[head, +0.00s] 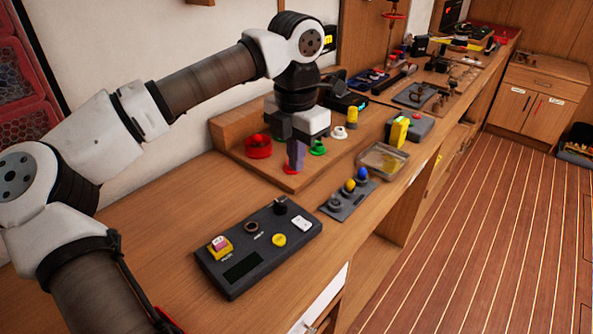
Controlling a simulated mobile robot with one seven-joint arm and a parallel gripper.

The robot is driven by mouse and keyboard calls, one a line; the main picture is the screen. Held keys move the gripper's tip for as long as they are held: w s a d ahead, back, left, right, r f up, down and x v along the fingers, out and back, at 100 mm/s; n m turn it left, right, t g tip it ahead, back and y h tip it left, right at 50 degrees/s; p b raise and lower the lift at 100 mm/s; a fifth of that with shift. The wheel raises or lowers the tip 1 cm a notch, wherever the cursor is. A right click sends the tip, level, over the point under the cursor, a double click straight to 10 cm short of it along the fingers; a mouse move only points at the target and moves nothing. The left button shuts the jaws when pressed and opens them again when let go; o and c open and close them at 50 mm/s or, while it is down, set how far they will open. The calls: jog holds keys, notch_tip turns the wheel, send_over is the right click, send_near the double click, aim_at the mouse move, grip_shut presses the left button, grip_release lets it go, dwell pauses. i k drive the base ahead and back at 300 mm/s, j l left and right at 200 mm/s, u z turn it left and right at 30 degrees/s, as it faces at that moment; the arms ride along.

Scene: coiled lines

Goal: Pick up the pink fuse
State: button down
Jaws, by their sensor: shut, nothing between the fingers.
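My gripper (295,148) points down over the wooden board farther back, well away from the pink block. It is shut and holds nothing that I can make out. A purple upright shape shows directly below its body, above a red disc (291,169); I cannot tell whether it is part of my fingers or a separate piece. My gripper hides part of the board behind it.
The board (262,171) bears a red round holder (258,147), a green ring (317,148) and a yellow cylinder (352,117). A grey strip with knobs (348,200) and a clear tray (382,160) lie nearby. Bare bench lies left of the panel.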

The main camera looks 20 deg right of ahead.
aim_at(219, 243)
jog(key=k, duration=1)
